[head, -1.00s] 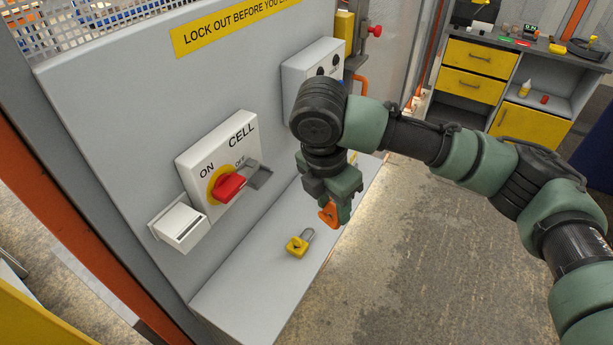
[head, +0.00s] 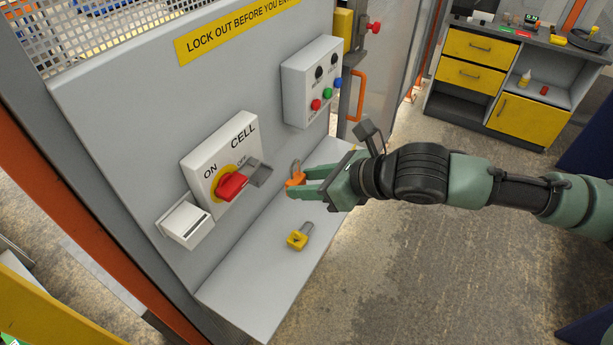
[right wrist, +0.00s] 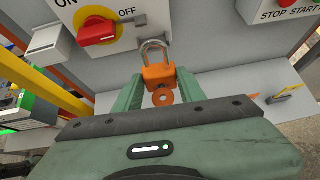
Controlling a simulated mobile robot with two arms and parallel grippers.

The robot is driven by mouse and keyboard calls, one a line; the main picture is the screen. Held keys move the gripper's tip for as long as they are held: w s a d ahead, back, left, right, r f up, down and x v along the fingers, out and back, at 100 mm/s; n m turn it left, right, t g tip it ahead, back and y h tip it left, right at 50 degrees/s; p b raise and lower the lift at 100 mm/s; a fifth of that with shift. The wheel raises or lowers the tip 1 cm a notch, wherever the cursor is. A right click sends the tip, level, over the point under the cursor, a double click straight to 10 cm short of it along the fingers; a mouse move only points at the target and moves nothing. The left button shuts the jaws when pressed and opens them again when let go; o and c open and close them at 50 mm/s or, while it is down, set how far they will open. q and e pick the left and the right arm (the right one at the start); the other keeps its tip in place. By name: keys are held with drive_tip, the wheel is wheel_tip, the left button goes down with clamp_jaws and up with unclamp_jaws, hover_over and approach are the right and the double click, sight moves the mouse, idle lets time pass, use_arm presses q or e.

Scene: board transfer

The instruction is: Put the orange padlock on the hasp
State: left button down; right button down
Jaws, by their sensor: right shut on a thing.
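The orange padlock (head: 295,180) is held between the fingertips of my right gripper (head: 305,183), shackle up, above the grey shelf. In the right wrist view the orange padlock (right wrist: 158,76) sits between the green fingers (right wrist: 160,92), with an orange tab below its body. The grey hasp (head: 260,172) sticks out beside the red switch handle (head: 232,186) on the CELL switch box, near OFF. The padlock is apart from it, to its right in the head view. In the right wrist view the hasp (right wrist: 141,20) is just above the shackle. My left gripper is out of view.
A white box (head: 185,224) is left of the switch. A button box (head: 312,85) is on the panel at upper right. The space between padlock and hasp looks clear.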

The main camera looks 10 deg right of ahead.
drive_tip(key=shift+a+r+n+y, duration=0.1)
drive_tip(key=shift+n+y, duration=0.2)
drive_tip(key=shift+r+p, duration=0.25)
drive_tip(key=shift+p, duration=0.3)
drive_tip(key=shift+w+a+f+p, duration=0.1)
drive_tip(key=shift+w+a+p, duration=0.05)
drive_tip(key=shift+w+a, duration=0.5)
drive_tip(key=shift+w+a+p, duration=0.1)
drive_tip(key=shift+w+a, duration=0.4)
drive_tip(key=shift+a, duration=0.4)
drive_tip(key=shift+w+a+f+p, duration=0.1)
drive_tip(key=shift+w+a+p, duration=0.05)
drive_tip(key=shift+w+a, duration=0.5)
drive_tip(key=shift+a, duration=0.1)
drive_tip(key=shift+s+r, duration=0.1)
drive_tip(key=shift+r, duration=0.05)
drive_tip(key=shift+p, duration=0.45)
drive_tip(key=shift+p, duration=0.8)
drive_tip(key=shift+w+a+p, duration=0.35)
drive_tip(key=shift+w+a, duration=0.4)
drive_tip(key=shift+a, duration=0.3)
